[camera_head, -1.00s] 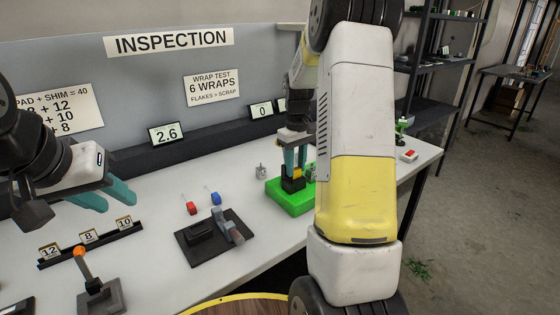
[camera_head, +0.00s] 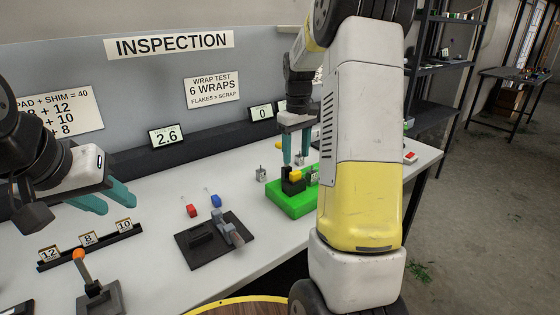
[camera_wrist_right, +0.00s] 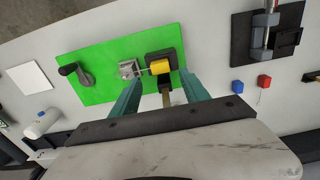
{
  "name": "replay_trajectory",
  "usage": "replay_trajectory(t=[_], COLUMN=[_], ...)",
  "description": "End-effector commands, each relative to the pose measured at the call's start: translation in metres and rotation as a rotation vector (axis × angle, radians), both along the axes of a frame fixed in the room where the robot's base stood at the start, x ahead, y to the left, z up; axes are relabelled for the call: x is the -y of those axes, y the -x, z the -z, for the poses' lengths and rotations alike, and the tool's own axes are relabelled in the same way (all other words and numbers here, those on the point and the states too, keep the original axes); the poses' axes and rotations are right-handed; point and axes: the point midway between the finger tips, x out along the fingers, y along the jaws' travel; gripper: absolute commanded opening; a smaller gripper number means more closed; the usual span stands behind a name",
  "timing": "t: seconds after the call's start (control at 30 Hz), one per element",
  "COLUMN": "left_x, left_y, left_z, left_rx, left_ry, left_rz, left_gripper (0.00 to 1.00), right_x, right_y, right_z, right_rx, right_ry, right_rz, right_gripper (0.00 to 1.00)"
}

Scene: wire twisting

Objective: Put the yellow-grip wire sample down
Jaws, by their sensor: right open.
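The yellow-grip wire sample (camera_wrist_right: 161,67) rests on a black block on the green base (camera_head: 290,207), its thin wire pointing to a small metal clamp (camera_wrist_right: 129,69) in the right wrist view. Its yellow grip also shows in the head view (camera_head: 296,175). My right gripper (camera_head: 295,162) is open and empty just above the yellow grip, its teal fingers apart on either side in the right wrist view (camera_wrist_right: 158,92). My left gripper (camera_head: 115,201) is open and empty over the left of the table.
Red (camera_head: 191,210) and blue (camera_head: 216,201) grip samples lie behind a black fixture (camera_head: 213,240). A crank handle (camera_wrist_right: 75,73) stands on the green base. A lever with an orange knob (camera_head: 79,254) and a numbered rack (camera_head: 90,245) are at the left.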

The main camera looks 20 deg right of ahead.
Motion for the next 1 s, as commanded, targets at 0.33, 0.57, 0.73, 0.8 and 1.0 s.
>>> replay_trajectory(t=[0.33,0.57,0.73,0.8,1.0], left_x=[0.000,0.000,0.000,0.000,0.000], left_y=[0.000,0.000,0.000,0.000,0.000], left_z=[0.000,0.000,0.000,0.000,0.000], left_rx=[0.000,0.000,0.000,0.000,0.000], left_ry=[0.000,0.000,0.000,0.000,0.000], left_rz=[0.000,0.000,0.000,0.000,0.000], left_gripper=[0.36,0.36,0.36,0.36,0.36], right_x=[0.000,-0.014,-0.044,-0.057,-0.093], right_y=[0.000,0.019,0.065,0.087,0.152], right_z=[-0.057,-0.081,-0.109,-0.117,-0.127], right_rx=[0.000,0.047,0.156,0.203,0.331], right_ry=[0.000,-0.016,-0.060,-0.083,-0.150], right_rz=[0.000,0.019,0.070,0.094,0.160], right_gripper=[0.54,0.54,0.54,0.54,0.54])
